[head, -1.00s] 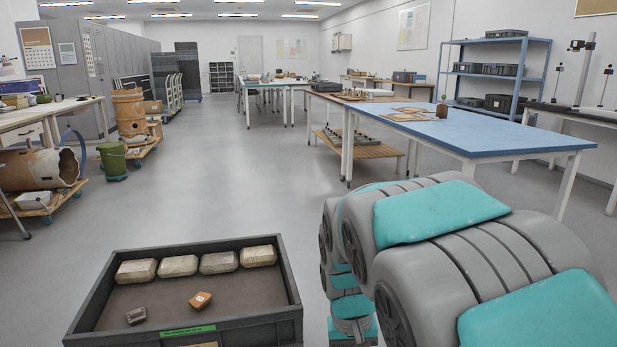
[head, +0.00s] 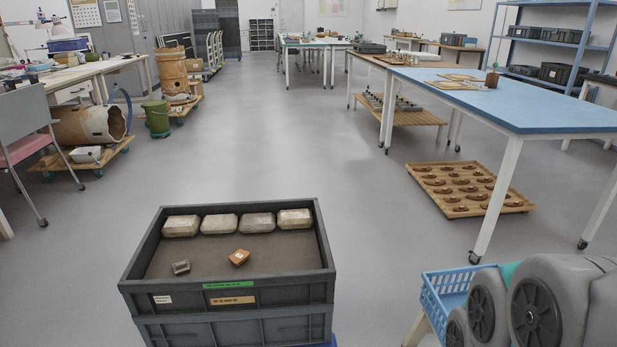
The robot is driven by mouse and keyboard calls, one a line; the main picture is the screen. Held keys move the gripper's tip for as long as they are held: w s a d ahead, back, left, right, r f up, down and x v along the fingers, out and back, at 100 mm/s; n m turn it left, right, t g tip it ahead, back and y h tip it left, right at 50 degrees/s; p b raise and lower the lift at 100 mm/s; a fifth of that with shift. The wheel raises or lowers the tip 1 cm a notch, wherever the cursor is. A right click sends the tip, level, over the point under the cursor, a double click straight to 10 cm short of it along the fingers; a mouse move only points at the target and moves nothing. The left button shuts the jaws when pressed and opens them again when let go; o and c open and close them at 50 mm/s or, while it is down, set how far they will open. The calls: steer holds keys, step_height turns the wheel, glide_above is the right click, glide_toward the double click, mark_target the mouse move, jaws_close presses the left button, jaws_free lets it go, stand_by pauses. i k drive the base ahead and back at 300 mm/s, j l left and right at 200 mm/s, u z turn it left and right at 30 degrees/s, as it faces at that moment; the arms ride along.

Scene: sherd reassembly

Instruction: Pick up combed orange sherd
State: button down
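A small orange-brown piece (head: 239,257) with a pale label lies on the floor of the dark grey crate (head: 228,288), right of a small grey piece (head: 181,267). I cannot make out combing on it, so I cannot tell whether it is the combed orange sherd. Flat wooden boards (head: 453,84) lie on the blue table (head: 530,106), too far off to read what is on them. My gripper is not in view; only grey and teal parts of my arm show at the lower right.
Several pale blocks line the crate's back side. A wooden tray of round brown pieces (head: 470,190) lies on the floor by the blue table. A blue basket (head: 452,290) is beside my arm. A pink chair (head: 35,140) stands left. The middle floor is open.

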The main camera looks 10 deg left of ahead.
mark_target(240, 257)
steer(key=j, duration=0.5)
steer(key=i+j+u, duration=0.1)
steer(key=j, duration=0.4)
steer(key=i+j, duration=0.15)
steer(key=j, duration=0.35)
steer(key=i+j, duration=0.1)
steer(key=j, duration=0.4)
steer(key=j+u, duration=0.1)
steer(key=j, duration=0.4)
steer(key=i+j, duration=0.2)
steer(key=j, duration=0.3)
steer(key=i+j+u, duration=0.1)
steer(key=j, duration=0.4)
